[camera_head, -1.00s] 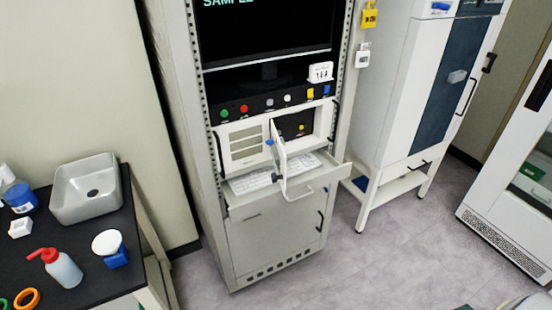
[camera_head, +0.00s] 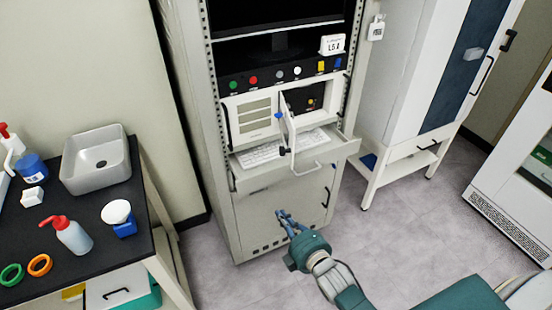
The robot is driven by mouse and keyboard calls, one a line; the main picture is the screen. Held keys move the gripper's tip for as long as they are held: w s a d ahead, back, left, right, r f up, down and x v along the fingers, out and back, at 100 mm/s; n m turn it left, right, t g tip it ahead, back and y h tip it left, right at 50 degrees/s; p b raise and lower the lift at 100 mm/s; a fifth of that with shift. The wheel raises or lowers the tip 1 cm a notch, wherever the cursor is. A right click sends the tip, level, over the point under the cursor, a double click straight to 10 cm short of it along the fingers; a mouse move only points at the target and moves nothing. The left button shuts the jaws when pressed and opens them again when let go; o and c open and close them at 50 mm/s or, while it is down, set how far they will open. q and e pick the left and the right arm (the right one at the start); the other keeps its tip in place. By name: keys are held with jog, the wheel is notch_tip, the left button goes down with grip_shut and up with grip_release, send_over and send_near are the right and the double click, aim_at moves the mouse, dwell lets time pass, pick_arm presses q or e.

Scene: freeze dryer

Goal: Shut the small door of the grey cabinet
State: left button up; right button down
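The grey cabinet (camera_head: 285,205) stands in the middle of the view. Its small door (camera_head: 289,133) stands open, swung outward toward me from the front panel, with a dark compartment (camera_head: 303,100) behind it. A pale handle (camera_head: 307,160) shows low near the door. My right gripper (camera_head: 283,216) is in front of the cabinet's lower panel, below the small door and apart from it. Its fingers look slightly spread, with nothing between them. My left gripper is not in view.
A keyboard drawer (camera_head: 245,180) is pulled out beneath the small door. A black bench (camera_head: 90,185) with a sink and bottles stands at the left. A white freezer-like unit (camera_head: 415,90) stands at the right. Floor (camera_head: 420,225) is clear at the right front.

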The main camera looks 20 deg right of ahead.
notch_tip(320, 180, up, 14)
jog(key=w+n+t, duration=0.2)
jog(key=n+t, duration=0.1)
jog(key=w+d+p, duration=0.2)
jog(key=w+p, duration=0.1)
jog(key=w, duration=0.6)
jog(key=shift+y+p, duration=0.3)
jog(key=shift+p, duration=0.05)
jog(key=shift+w, duration=0.15)
jog(key=shift+d, duration=0.1)
